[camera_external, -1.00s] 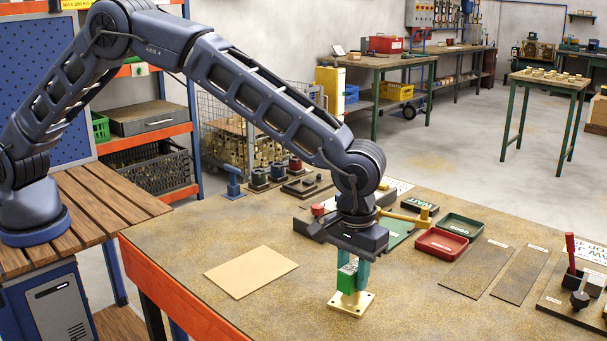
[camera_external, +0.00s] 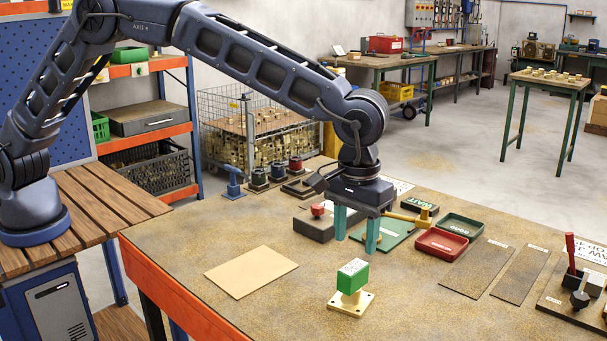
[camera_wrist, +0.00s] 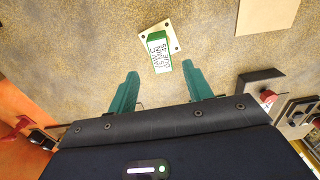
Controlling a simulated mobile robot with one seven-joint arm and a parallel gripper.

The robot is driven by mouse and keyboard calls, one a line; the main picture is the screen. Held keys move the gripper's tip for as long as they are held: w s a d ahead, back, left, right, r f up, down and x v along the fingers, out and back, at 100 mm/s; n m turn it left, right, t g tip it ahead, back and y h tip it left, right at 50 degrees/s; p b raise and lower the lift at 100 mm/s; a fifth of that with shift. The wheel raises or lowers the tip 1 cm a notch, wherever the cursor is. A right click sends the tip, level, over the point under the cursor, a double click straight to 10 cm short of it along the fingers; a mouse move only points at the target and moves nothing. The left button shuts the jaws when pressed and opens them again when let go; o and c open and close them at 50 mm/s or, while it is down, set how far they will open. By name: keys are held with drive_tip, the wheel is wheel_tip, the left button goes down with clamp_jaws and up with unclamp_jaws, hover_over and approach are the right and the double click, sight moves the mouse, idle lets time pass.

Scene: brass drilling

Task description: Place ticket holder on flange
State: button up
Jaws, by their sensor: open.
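The ticket holder (camera_external: 353,275) is a green block with a white printed label on top. It sits upright on the flange (camera_external: 362,306), a pale brass piece with a square base plate on the bench. In the wrist view the holder (camera_wrist: 161,64) and the flange's plate (camera_wrist: 174,43) lie ahead of the fingers. My gripper (camera_external: 356,240) has teal fingers, spread apart and empty. It is above the bench, behind the holder and apart from it. In the wrist view my gripper (camera_wrist: 161,88) shows nothing between its fingertips.
A tan sheet (camera_external: 251,272) lies left of the flange. A dark block with a red knob (camera_external: 318,210), a hammer (camera_external: 408,219), a green mat (camera_external: 385,234), a red tray (camera_external: 442,243) and a green tray (camera_external: 460,226) lie near my gripper. The bench front is clear.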

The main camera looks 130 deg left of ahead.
sight(353, 267)
drive_tip(key=s+d+r+m, duration=0.1)
drive_tip(key=s+d+r, duration=0.25)
drive_tip(key=r, duration=0.25)
drive_tip(key=s+d+r+m+t, duration=0.1)
drive_tip(key=s+d+r+m, duration=0.1)
drive_tip(key=s+d+r, duration=0.3)
drive_tip(key=s+d+r+m, duration=0.1)
drive_tip(key=d+r, duration=0.2)
drive_tip(key=r, duration=0.4)
drive_tip(key=s+d+r+m+t, duration=0.1)
drive_tip(key=s+d+r+m, duration=0.25)
drive_tip(key=s+d, duration=0.35)
drive_tip(key=s+d+r+m, duration=0.2)
drive_tip(key=s+d+r, duration=0.35)
drive_tip(key=s, duration=0.35)
drive_tip(key=s+d+f+m+t, duration=0.1)
drive_tip(key=s+d, duration=0.3)
drive_tip(key=s, duration=0.6)
drive_tip(key=s+d+f+m, duration=0.3)
drive_tip(key=s+d+m, duration=0.1)
drive_tip(key=s, duration=0.7)
drive_tip(key=s+d+f+m+t, duration=0.1)
drive_tip(key=s+d+f+m, duration=0.1)
drive_tip(key=s, duration=0.8)
drive_tip(key=shift+s+d+f+m+t, duration=0.25)
drive_tip(key=shift+s+d+m+t, duration=0.1)
drive_tip(key=shift+d+m, duration=0.5)
